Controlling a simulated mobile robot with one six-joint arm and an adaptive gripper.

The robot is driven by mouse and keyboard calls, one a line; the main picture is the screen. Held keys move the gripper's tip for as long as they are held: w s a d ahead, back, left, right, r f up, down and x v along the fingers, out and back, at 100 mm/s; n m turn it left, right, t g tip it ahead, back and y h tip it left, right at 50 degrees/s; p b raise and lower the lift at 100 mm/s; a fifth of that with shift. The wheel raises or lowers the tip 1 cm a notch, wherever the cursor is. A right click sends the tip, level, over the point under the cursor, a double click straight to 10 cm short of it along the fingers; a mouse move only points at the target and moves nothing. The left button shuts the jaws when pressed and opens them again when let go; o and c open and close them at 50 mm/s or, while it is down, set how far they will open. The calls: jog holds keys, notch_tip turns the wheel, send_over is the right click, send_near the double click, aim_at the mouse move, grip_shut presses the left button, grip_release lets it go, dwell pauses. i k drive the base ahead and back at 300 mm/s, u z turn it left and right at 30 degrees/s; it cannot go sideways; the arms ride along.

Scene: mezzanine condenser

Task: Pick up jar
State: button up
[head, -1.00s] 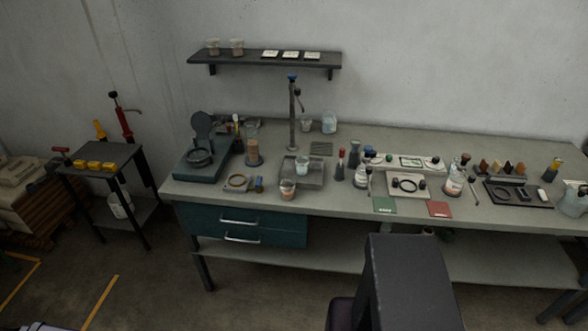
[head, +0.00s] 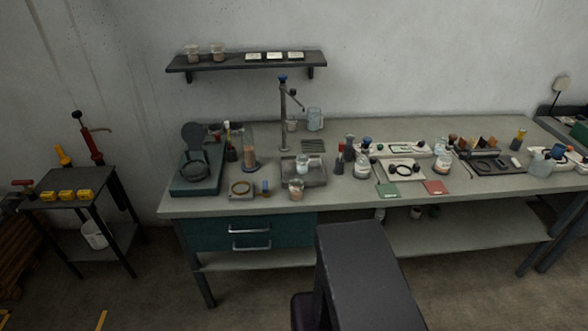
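Several glass vessels that could be the jar stand on the long grey workbench (head: 420,135) in the head view; I cannot tell which one is meant. A small glass with brownish contents (head: 296,190) stands near the front edge, left of the middle. A clear glass with pale contents (head: 302,166) stands on a grey tray (head: 318,172) just behind it. A blue-capped bottle (head: 362,166) and a glass flask with pale contents (head: 441,166) stand further right. A pale blue clear vessel (head: 314,119) stands at the back. My gripper is not in view.
A tap post (head: 283,115) rises behind the tray. A teal instrument (head: 195,175) sits at the bench's left end, above teal drawers (head: 250,232). A wall shelf (head: 245,64) holds beakers. A dark side table (head: 65,196) stands left. The bench's back middle is fairly clear.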

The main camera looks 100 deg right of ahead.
aim_at(302, 164)
jog(key=i, duration=0.4)
jog(key=z, duration=4.05)
jog(key=i, duration=0.1)
jog(key=u, duration=1.4)
jog(key=k, duration=0.25)
jog(key=z, duration=1.1)
